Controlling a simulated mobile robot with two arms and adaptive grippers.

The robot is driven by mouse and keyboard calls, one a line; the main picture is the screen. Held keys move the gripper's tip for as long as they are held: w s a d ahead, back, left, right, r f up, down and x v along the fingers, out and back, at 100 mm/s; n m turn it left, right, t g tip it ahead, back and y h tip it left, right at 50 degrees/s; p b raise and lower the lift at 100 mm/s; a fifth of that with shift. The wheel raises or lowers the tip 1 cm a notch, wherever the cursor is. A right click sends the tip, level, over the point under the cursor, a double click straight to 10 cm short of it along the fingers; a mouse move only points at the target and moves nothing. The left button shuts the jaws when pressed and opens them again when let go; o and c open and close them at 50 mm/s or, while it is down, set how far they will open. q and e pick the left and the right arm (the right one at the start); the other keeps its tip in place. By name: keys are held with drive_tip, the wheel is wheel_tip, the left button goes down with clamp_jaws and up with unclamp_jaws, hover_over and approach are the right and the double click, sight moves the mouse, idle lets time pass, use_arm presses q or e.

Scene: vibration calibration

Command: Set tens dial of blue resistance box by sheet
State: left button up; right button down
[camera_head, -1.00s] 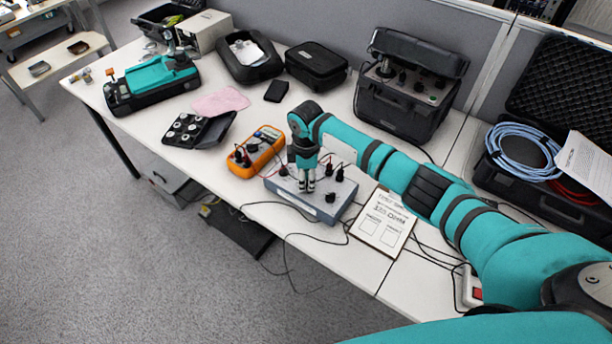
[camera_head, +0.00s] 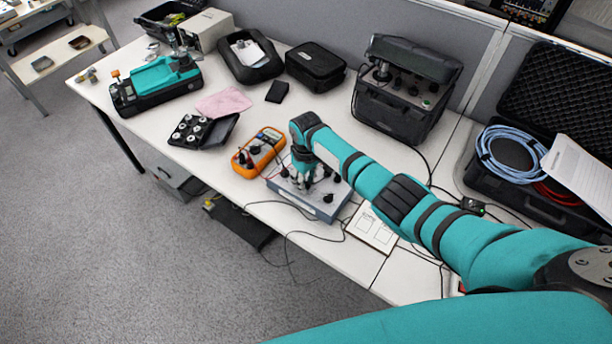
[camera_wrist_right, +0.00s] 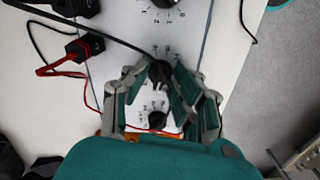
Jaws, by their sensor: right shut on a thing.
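The blue-grey resistance box (camera_head: 300,201) sits near the table's front edge, with several black knobs and plugs on top. My right gripper (camera_head: 304,183) is down on the box's top and partly hides its dials. In the right wrist view, the fingers of my right gripper (camera_wrist_right: 161,92) are closed around a black dial knob (camera_wrist_right: 158,72) on the box panel (camera_wrist_right: 128,38). Another black knob (camera_wrist_right: 157,120) shows between the fingers, nearer the wrist. Which dial is held cannot be read. The printed sheet (camera_head: 373,231) lies right of the box, partly under my arm. My left gripper is not seen.
An orange multimeter (camera_head: 258,153) stands close left of the box. Red and black plugs (camera_wrist_right: 86,46) with leads stick up beside the dials. A black-cased instrument (camera_head: 405,88) stands behind. Cables hang over the front edge.

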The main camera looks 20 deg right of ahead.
sight(306, 182)
drive_tip(key=m+p, duration=0.1)
drive_tip(key=m, duration=0.2)
drive_tip(key=shift+r, duration=0.1)
drive_tip(key=shift+m+p, duration=0.45)
drive_tip(key=shift+m, duration=0.95)
drive_tip(key=c, duration=1)
unclamp_jaws()
drive_tip(key=shift+c, duration=0.2)
wheel_tip(306, 182, up, 12)
